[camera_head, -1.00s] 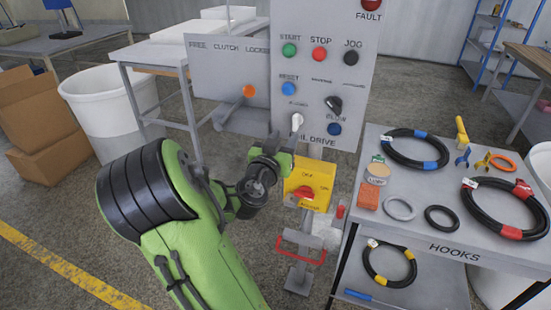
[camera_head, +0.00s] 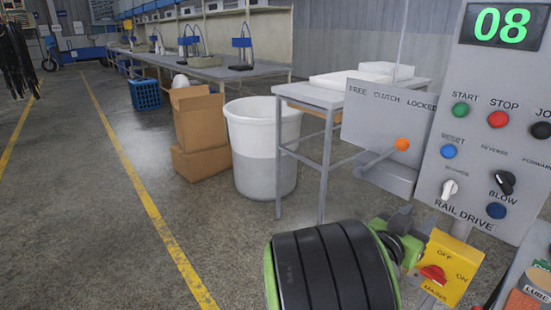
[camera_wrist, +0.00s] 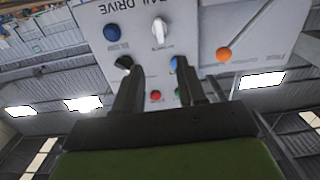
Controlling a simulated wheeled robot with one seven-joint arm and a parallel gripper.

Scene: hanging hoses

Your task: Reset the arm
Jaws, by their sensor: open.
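My gripper (camera_wrist: 160,90) shows in the wrist view with its two dark fingers apart and nothing between them. Behind the fingers is the grey rail drive panel (camera_wrist: 190,25), seen upside down. In the head view my green and black arm is at the bottom right, in front of the panel (camera_head: 450,190). The gripper's fingertips are hard to make out there. The yellow mains switch box (camera_head: 452,268) with its red knob is just right of the arm's end. I cannot tell whether they touch.
A white bin (camera_head: 262,150), cardboard boxes (camera_head: 200,130) and a grey metal table (camera_head: 310,96) stand left of the panel. The clutch plate with an orange knob (camera_head: 402,144) juts out above the arm.

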